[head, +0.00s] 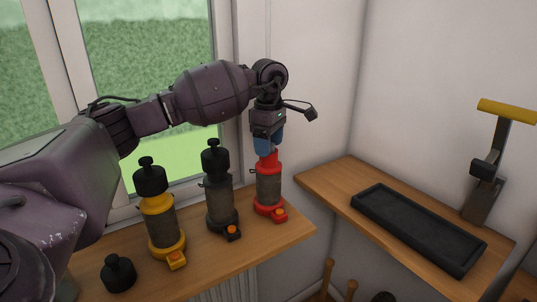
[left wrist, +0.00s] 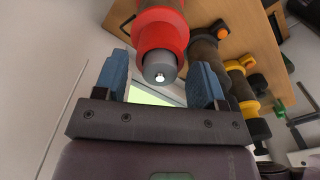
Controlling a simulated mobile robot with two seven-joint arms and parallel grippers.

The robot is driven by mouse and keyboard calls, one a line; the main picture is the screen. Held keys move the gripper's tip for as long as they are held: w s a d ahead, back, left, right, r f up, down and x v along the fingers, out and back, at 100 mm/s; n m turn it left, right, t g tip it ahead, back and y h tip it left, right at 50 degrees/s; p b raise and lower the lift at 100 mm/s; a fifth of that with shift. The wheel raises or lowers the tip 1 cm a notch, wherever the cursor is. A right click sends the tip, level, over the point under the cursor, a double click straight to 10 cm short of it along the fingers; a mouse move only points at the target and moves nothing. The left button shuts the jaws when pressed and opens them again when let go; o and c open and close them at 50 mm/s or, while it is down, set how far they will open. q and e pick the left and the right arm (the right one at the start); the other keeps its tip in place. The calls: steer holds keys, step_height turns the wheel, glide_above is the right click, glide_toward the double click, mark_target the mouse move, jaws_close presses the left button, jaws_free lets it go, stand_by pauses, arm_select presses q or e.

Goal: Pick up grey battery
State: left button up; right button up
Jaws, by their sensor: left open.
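The grey battery (left wrist: 160,68) shows in the left wrist view as a short grey cylinder with a bright metal tip. It sticks out of the open end of the red lantern-like holder (left wrist: 160,32), which also stands upright on the bench in the head view (head: 268,187). My left gripper (head: 268,145) points down over the red holder. Its blue fingers (left wrist: 163,82) are open, one on each side of the battery, with gaps visible. In the head view the fingers hide the battery. My right gripper is not in view.
A dark holder (head: 221,193) and a yellow holder (head: 162,222), both with black caps, stand left of the red one. A loose black cap (head: 118,273) lies on the wooden bench (head: 290,236). A black tray (head: 415,232) and a yellow-handled tool (head: 490,165) are on the right shelf.

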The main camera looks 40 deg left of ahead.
arm_select(q)
steer(key=shift+c, duration=0.3)
steer(key=c, duration=1)
